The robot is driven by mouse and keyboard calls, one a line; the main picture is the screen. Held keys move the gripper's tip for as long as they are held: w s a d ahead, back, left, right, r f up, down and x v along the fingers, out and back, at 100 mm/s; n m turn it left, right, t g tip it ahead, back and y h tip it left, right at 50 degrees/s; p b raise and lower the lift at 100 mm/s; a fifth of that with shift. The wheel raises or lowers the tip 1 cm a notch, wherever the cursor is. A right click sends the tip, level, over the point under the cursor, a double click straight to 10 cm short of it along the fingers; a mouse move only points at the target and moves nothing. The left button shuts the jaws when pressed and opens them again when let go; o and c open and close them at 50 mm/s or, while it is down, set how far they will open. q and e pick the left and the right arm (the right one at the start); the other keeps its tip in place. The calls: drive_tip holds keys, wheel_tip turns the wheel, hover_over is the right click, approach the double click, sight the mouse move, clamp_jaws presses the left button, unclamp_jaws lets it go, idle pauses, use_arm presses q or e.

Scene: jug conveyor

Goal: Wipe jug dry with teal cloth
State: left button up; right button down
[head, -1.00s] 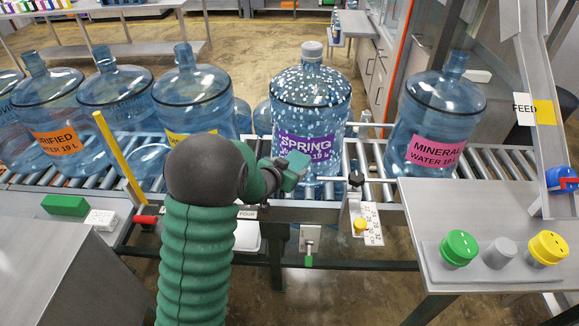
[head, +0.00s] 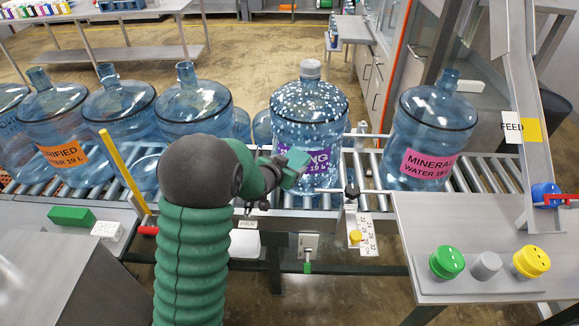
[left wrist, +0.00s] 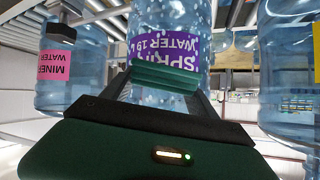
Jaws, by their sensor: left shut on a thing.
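The clear blue jug with a purple SPRING label (head: 322,157) and a grey cap stands upright on the roller conveyor, white water drops over its shoulder and sides. My left gripper (head: 279,172) is at the jug's near side, shut on the folded teal cloth (head: 295,165). The cloth covers the left part of the label in the head view; contact with the jug is unclear. In the left wrist view the cloth (left wrist: 165,78) sits between the fingers, in front of the drop-covered jug (left wrist: 160,105). My right gripper is not in view.
A MINERAL jug (head: 428,120) with a pink label stands to the right on the rollers, other jugs to the left. A yellow post (head: 124,170) and a small ruled stop (head: 356,225) flank the near rail. A button panel (head: 480,278) is at front right.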

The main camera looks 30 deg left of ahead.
use_arm(q)
drive_tip(key=shift+s+f+b, duration=0.1)
drive_tip(key=shift+f+b, duration=0.2)
drive_tip(key=shift+b, duration=0.25)
wheel_tip(320, 180, down, 8)
drive_tip(key=a+r+b, duration=0.1)
drive_tip(key=b, duration=0.4)
drive_tip(key=r+p, duration=0.4)
drive_tip(key=r, duration=0.1)
drive_tip(key=r+p, duration=0.3)
drive_tip(key=shift+w+a, duration=0.15)
drive_tip(key=shift+w, duration=0.1)
wheel_tip(320, 180, down, 8)
drive_tip(key=d+b, duration=0.1)
drive_tip(key=b, duration=0.6)
drive_tip(key=r+p, duration=0.3)
drive_tip(key=r, duration=0.1)
drive_tip(key=shift+w+r+p, duration=0.1)
drive_tip(key=shift+w+p, duration=0.25)
drive_tip(key=shift+w, duration=0.05)
drive_tip(key=r+p, duration=0.1)
drive_tip(key=r, duration=0.1)
drive_tip(key=r+p, duration=0.2)
drive_tip(key=shift+w+a, duration=0.1)
drive_tip(key=shift+w, duration=0.1)
drive_tip(key=shift+f, duration=0.15)
